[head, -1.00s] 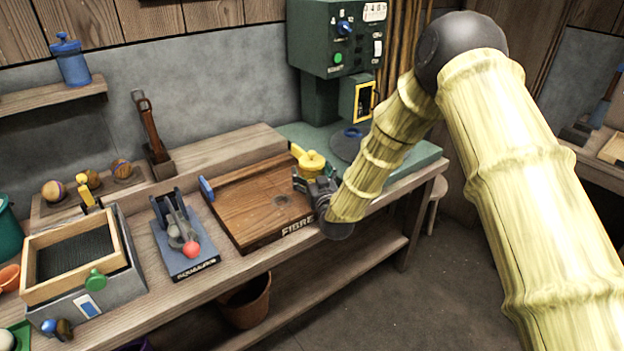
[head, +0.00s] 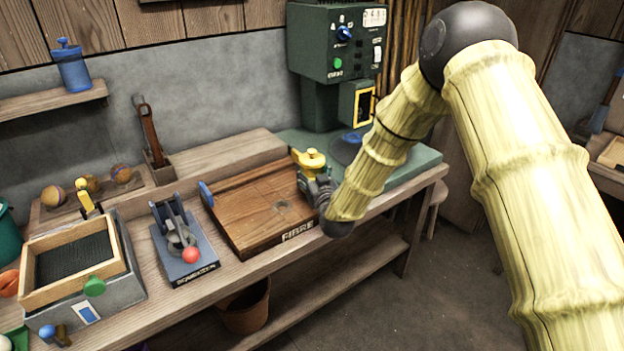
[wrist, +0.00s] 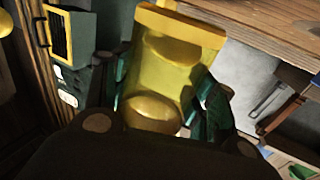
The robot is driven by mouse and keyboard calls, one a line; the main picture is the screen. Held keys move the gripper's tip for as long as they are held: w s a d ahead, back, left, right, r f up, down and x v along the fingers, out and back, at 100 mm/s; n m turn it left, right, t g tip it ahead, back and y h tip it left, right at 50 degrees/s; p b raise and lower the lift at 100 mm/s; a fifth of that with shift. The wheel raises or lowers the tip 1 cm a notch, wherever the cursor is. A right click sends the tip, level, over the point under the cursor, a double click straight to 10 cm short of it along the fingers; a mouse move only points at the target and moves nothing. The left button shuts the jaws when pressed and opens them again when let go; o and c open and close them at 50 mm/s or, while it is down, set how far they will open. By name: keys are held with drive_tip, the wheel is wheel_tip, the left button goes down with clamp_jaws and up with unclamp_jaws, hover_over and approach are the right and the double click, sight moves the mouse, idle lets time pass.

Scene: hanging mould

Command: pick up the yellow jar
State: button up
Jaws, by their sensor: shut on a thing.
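The yellow jar (head: 309,161) shows in the head view at the right end of the wooden tray marked FIBRE (head: 236,212). My gripper (head: 315,180) is at the jar's near side, partly hiding its lower part. In the wrist view the jar (wrist: 160,82) is see-through yellow with a more solid yellow rim and a rounded yellow mass inside. My gripper's dark green fingers (wrist: 163,100) are on both sides of it, shut on it. I cannot tell whether its base is clear of the tray.
A green machine (head: 338,50) stands behind the jar on a green base. A blue device with a red knob (head: 190,254) sits left of the tray. A wooden-framed box (head: 75,260) is farther left.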

drive_tip(key=shift+r, duration=0.8)
drive_tip(key=s+r, duration=0.1)
drive_tip(key=s, duration=1.4)
drive_tip(key=s+d+r+p, duration=0.3)
drive_tip(key=s+r, duration=0.3)
drive_tip(key=r, duration=0.2)
drive_tip(key=shift+d+p, duration=0.3)
drive_tip(key=shift+d, duration=0.1)
drive_tip(key=shift+w+r, duration=0.1)
drive_tip(key=shift+r, duration=0.05)
wheel_tip(320, 180, up, 7)
drive_tip(key=p, duration=0.4)
drive_tip(key=shift+f, duration=0.2)
wheel_tip(320, 180, down, 7)
drive_tip(key=b, duration=0.5)
